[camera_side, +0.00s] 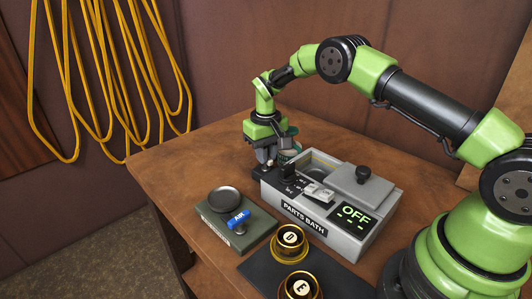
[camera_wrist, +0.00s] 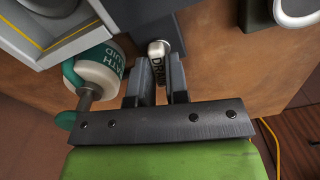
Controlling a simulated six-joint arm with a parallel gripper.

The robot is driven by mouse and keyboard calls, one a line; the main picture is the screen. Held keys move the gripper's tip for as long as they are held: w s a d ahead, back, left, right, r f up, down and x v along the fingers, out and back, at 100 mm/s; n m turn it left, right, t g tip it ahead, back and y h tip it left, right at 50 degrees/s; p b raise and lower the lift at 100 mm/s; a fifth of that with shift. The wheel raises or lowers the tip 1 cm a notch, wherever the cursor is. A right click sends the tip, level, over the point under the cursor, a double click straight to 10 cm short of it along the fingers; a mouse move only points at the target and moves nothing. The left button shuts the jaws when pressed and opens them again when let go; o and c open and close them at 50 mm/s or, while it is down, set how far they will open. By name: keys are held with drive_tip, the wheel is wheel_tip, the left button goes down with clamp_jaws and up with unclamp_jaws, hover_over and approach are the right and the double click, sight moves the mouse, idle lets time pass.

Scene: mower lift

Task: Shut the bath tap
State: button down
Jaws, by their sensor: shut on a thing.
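The parts bath (camera_side: 345,238) is a grey box on the wooden bench, with a lid, a black knob and a display reading OFF. My gripper (camera_side: 266,160) is at its back left end, pointing down. In the wrist view the bath tap (camera_wrist: 157,48) shows as a pale rounded end with a dark bar marked with a partly hidden word like DRAIN. My gripper (camera_wrist: 159,78) is shut on this tap, one finger on each side. The tap is hidden behind the gripper in the side view, and I cannot tell its turn angle.
A white bath fluid bottle with a teal label (camera_wrist: 97,70) stands close beside my gripper. A grey-green block with a blue AIR lever (camera_side: 238,220) is left of the bath. Brass cups D (camera_side: 289,243) and E (camera_side: 300,287) sit in front. Yellow hoses (camera_side: 107,75) hang behind.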

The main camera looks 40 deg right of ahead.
drive_tip(key=m, duration=0.4)
drive_tip(key=shift+m, duration=0.3)
drive_tip(key=m, duration=0.3)
drive_tip(key=shift+m, duration=0.3)
drive_tip(key=m, duration=0.3)
drive_tip(key=shift+m, duration=2.1)
drive_tip(key=c, duration=1.1)
unclamp_jaws()
drive_tip(key=shift+r, duration=0.1)
